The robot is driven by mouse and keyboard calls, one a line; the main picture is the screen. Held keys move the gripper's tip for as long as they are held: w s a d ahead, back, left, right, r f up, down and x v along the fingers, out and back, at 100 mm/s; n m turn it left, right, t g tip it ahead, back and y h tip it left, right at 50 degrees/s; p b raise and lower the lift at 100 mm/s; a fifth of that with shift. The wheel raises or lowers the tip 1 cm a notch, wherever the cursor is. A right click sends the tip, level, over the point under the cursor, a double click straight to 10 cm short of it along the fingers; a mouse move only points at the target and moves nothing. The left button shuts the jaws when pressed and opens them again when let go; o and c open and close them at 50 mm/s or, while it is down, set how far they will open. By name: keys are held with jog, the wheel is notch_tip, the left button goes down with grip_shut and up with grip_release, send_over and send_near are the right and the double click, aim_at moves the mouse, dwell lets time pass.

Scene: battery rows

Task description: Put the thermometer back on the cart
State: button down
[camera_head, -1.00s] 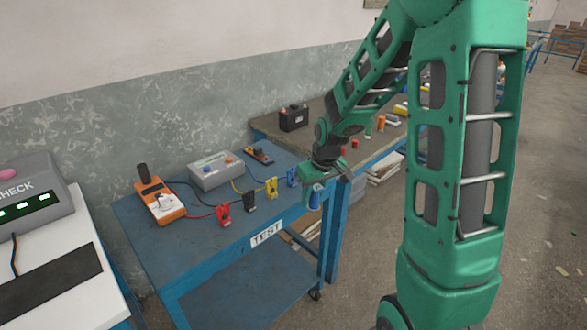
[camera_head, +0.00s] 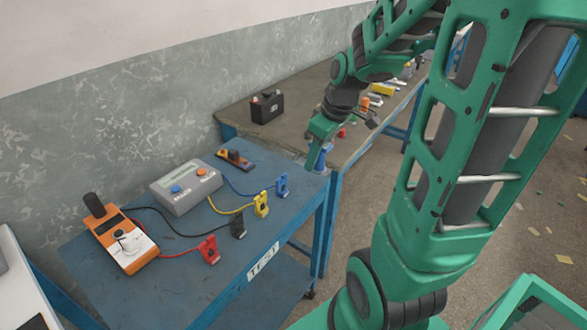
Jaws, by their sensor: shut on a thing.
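The cart marked TEST (camera_head: 240,235) is blue and stands at the lower left. My gripper (camera_head: 319,150) points down over the cart's right end, by the front corner of the bench. It is shut on a small blue cylinder (camera_head: 322,160), mostly hidden by the fingers. I cannot tell whether the cylinder touches a surface. No thing is clearly recognizable as a thermometer; I cannot tell whether the cylinder is one. An orange handheld instrument (camera_head: 112,236) with a white face lies on the cart's left part.
The grey-topped bench (camera_head: 235,110) behind holds a black battery (camera_head: 267,107) and small items. The cart's front left is clear.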

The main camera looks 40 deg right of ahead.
send_over(295, 174)
jog(key=f, duration=0.4)
jog(key=s+f, duration=0.1)
jog(key=f, duration=0.1)
jog(key=shift+d+f, duration=0.1)
jog(key=shift+d, duration=0.15)
jog(key=shift+f, duration=2)
jog(key=c, duration=1.4)
grip_release()
jog(key=shift+o, duration=0.2)
jog(key=v, duration=1.2)
jog(key=s+a+r+m+g, duration=0.1)
jog(key=s+m, duration=0.4)
jog(key=s, duration=0.8)
jog(key=s+a+r+m+g, duration=0.1)
jog(key=s+m, duration=0.4)
jog(key=s, duration=0.8)
jog(key=shift+s+a+g+h, duration=0.25)
jog(key=shift+a+g+h, duration=0.15)
jog(key=shift+a+g, duration=0.3)
